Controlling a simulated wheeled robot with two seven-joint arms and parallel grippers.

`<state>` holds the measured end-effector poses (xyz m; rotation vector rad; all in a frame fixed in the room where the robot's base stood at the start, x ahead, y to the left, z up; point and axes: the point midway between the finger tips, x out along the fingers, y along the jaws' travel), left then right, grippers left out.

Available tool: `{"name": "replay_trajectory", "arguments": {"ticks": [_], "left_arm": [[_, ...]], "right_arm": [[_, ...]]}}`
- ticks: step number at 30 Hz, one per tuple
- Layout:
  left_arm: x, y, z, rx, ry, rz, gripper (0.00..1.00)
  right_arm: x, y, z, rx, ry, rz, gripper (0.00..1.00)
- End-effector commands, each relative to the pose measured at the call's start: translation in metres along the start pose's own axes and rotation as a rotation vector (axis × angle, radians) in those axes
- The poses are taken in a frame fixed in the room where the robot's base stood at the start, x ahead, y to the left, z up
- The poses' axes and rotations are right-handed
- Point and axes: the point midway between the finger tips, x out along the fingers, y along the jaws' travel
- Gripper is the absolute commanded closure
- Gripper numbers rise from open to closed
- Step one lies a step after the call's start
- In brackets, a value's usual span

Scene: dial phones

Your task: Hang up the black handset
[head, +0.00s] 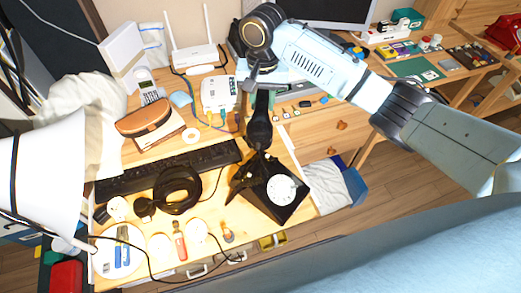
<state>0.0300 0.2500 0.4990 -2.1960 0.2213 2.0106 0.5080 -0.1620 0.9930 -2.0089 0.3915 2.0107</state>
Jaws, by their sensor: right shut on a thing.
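The black dial phone (270,196) with a white round dial (281,189) sits at the right front of the wooden desk. The black handset (259,128) stands roughly upright in the picture, just beyond the phone's cradle. Its lower end is close to the phone's back edge; I cannot tell whether they touch. My right gripper (257,80) reaches in from the upper right and is shut on the handset's upper end. The fingers are small and partly hidden by the wrist. My left gripper is not in view.
A black keyboard (125,183) and black headphones (178,188) lie left of the phone. A white router (192,56) and a white box (218,93) stand behind. Small items crowd the front edge. A grey cloth (326,184) hangs off the right side.

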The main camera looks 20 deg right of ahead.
Motion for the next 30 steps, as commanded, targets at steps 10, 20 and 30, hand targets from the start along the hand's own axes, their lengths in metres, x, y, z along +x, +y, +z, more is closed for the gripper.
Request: {"name": "replay_trajectory", "arguments": {"ticks": [10,20,30], "left_arm": [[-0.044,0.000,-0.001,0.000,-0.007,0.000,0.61],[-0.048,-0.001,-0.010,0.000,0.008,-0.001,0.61],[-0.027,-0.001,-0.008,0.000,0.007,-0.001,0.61]], "right_arm": [[0.128,-0.016,0.022,0.519,-0.016,0.002,1.00],[0.173,-0.011,0.052,0.615,0.002,0.000,1.00],[0.191,-0.011,0.052,0.614,0.003,0.000,1.00]]}}
